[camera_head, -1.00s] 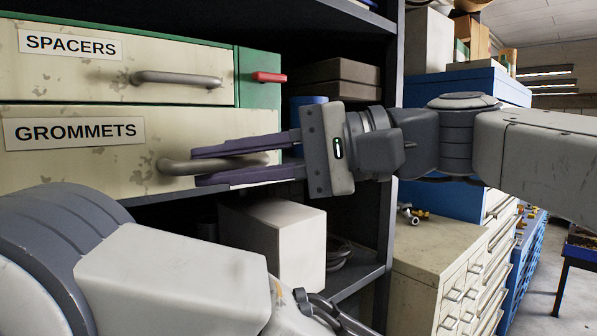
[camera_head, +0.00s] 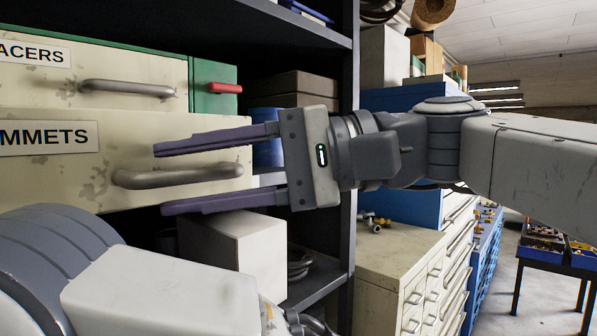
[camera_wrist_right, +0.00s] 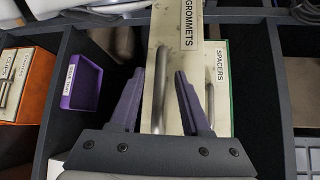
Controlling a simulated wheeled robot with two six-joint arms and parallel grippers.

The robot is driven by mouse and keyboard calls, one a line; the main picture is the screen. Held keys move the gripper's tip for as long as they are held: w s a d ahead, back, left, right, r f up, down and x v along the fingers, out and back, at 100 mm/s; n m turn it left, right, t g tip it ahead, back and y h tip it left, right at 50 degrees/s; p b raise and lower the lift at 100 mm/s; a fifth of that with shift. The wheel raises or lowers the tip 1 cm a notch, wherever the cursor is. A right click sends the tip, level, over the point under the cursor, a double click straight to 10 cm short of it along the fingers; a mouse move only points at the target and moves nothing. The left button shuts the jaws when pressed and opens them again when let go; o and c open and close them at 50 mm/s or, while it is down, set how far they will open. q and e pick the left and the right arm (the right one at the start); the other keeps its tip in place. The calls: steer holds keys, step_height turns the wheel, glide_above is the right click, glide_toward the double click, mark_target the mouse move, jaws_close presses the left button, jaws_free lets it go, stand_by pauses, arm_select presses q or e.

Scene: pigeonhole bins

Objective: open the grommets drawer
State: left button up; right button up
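The grommets drawer (camera_head: 122,135) has a worn cream front and a label whose left end is cut off in the head view. Its front stands out past the spacers drawer (camera_head: 120,85) above it, so it is partly open. Its grey bar handle (camera_head: 180,177) lies between the fingers of my right gripper (camera_head: 160,180). These purple fingers are spread, one above and one below the handle, with gaps. The right wrist view shows the handle (camera_wrist_right: 158,90) between the open fingers and the full GROMMETS label (camera_wrist_right: 188,22). My left gripper is out of sight.
The green cabinet (camera_head: 212,103) has a red tab (camera_head: 224,88) at its side. A pale box (camera_head: 240,250) sits on the shelf below. A cream drawer unit (camera_head: 400,255) stands right of the dark shelf post (camera_head: 345,170). A purple bin (camera_wrist_right: 82,85) shows in the right wrist view.

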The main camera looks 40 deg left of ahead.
steer(key=b+v, duration=0.2)
steer(key=v, duration=0.8)
steer(key=shift+w+d, duration=0.15)
steer(key=shift+w, duration=0.05)
stand_by(0.3)
